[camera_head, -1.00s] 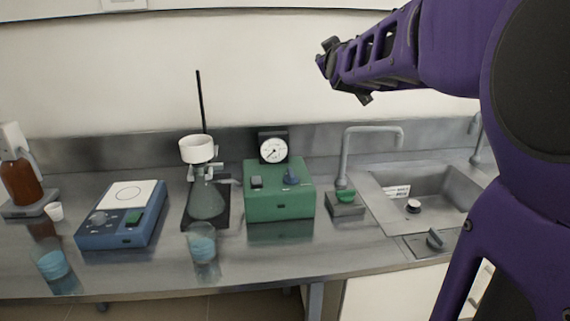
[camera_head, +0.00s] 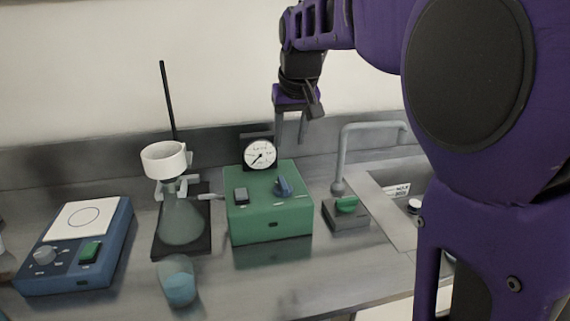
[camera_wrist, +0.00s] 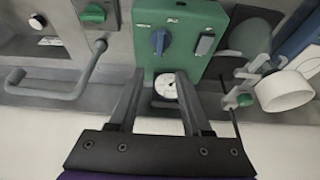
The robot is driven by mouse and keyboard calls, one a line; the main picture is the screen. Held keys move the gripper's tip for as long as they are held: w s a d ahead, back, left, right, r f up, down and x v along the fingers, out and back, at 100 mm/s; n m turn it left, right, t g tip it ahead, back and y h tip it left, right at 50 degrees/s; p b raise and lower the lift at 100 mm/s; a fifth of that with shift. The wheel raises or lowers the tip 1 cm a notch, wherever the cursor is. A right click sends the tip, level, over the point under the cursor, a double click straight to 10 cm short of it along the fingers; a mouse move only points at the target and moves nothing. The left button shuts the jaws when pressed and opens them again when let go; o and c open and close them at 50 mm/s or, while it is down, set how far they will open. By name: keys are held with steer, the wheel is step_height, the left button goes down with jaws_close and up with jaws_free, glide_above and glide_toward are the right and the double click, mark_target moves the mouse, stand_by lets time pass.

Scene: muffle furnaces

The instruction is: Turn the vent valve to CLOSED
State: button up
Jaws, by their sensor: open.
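A green box (camera_head: 268,215) with a round pressure gauge (camera_head: 260,155) behind its top stands on the steel bench. A blue knob (camera_head: 284,187) on its top right looks like the vent valve. In the wrist view the blue knob (camera_wrist: 160,40) sits beside a grey switch (camera_wrist: 205,43); the label above it is too small to read. My gripper (camera_head: 290,138) points down, open and empty, above and behind the knob, apart from it. In the wrist view my gripper (camera_wrist: 160,76) has its fingers spread, with the gauge showing between them.
Left of the box stand a flask (camera_head: 181,220) under a white funnel (camera_head: 165,160), a beaker of blue liquid (camera_head: 178,283) and a blue hotplate (camera_head: 75,245). The bench before the box is clear.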

mark_target(283, 182)
steer(key=b+x, duration=0.2)
steer(key=x, duration=1.4)
jaws_close()
